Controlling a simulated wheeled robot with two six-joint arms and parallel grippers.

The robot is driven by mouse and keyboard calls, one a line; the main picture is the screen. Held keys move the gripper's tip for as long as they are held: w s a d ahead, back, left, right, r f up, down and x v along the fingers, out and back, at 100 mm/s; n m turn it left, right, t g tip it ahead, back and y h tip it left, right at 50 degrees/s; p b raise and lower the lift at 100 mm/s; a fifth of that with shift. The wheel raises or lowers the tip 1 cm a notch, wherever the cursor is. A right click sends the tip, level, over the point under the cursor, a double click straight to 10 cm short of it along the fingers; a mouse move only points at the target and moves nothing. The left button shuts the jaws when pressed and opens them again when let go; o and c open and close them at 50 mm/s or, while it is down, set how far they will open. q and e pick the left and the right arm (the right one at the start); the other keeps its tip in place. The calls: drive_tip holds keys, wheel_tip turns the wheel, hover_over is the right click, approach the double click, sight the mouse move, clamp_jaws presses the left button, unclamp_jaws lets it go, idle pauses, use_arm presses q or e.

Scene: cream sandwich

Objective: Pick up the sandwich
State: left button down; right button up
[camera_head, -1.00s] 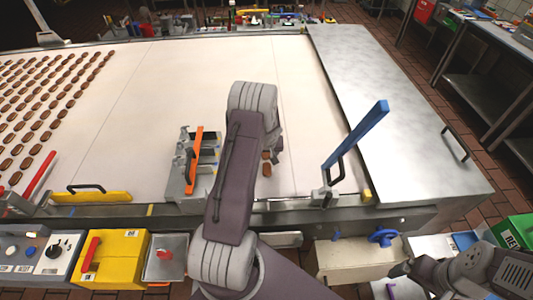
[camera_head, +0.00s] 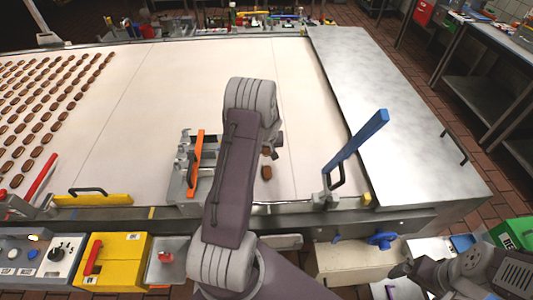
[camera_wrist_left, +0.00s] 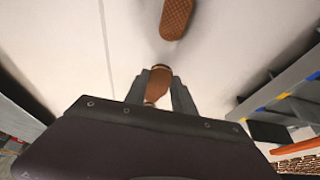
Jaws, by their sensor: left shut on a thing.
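Several brown cream sandwiches (camera_head: 38,110) lie in rows on the left of the pale conveyor belt (camera_head: 165,75). My left gripper (camera_wrist_left: 161,92) is shut on one sandwich (camera_wrist_left: 158,82), with a finger on either side of it. In the head view this sandwich (camera_head: 266,152) is partly hidden by my left wrist. A second sandwich (camera_head: 267,173) lies free on the belt close by; it also shows ahead of the fingers in the left wrist view (camera_wrist_left: 176,17). My right gripper (camera_head: 400,271) is low at the right, off the belt; its fingers are too small to judge.
A grey metal fixture with an orange bar (camera_head: 195,160) stands just left of my left arm. A blue lever (camera_head: 357,145) rises at the right near the steel side table (camera_head: 400,120). Control boxes, one yellow (camera_head: 115,262), line the front. The belt's middle is clear.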

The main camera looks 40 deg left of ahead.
use_arm(q)
drive_tip(key=w+d+r+b, duration=0.2)
drive_tip(key=w+d+r, duration=0.5)
drive_tip(key=w+d, duration=0.1)
drive_tip(key=shift+d+b, duration=0.3)
drive_tip(key=shift+b, duration=0.05)
